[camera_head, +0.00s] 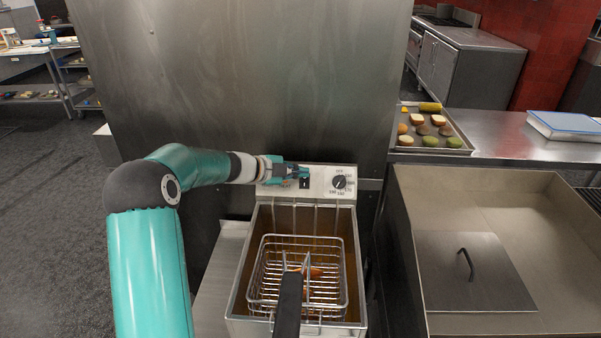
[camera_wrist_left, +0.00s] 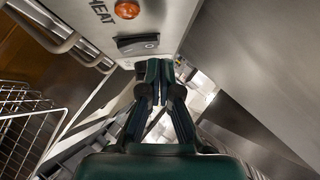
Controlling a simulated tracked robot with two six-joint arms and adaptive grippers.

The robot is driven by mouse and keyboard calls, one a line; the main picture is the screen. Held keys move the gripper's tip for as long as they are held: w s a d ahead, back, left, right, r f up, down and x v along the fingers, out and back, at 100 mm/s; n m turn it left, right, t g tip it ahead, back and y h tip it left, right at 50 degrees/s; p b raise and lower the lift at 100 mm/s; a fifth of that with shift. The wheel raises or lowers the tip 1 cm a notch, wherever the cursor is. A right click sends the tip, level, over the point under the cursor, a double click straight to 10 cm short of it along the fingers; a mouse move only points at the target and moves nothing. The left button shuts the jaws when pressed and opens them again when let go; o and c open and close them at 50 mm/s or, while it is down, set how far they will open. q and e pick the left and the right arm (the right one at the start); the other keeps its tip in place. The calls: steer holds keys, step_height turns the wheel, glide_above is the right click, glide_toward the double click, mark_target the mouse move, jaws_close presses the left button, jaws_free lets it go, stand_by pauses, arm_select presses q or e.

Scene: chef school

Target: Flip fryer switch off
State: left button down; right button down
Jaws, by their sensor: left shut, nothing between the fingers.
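The fryer (camera_head: 240,300) stands in the middle of the head view, with a light control panel (camera_head: 318,187) at its back. A small black rocker switch (camera_head: 304,183) sits on the panel, left of the round dial (camera_head: 339,182). My left gripper (camera_head: 304,172) is shut and empty, its fingertips at the panel right by the switch. In the left wrist view the switch (camera_wrist_left: 138,43) lies just beyond the fingertips (camera_wrist_left: 155,66), below an orange lamp (camera_wrist_left: 127,9). I cannot tell whether the fingertips touch the switch. My right gripper is not in view.
A wire basket (camera_head: 347,262) with a black handle (camera_head: 288,310) sits in the fryer, holding some orange-brown food. A steel wall (camera_head: 240,80) rises close behind. A steel basin (camera_head: 560,230) with a lid (camera_head: 470,270) stands to the right. A food tray (camera_head: 460,147) lies behind it.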

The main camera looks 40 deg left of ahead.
arm_select(q)
steer(key=s+a+r+p, duration=0.1)
steer(key=s+r, duration=0.7)
steer(key=s, duration=0.1)
steer(key=shift+s+r, duration=0.15)
steer(key=shift+s, duration=0.25)
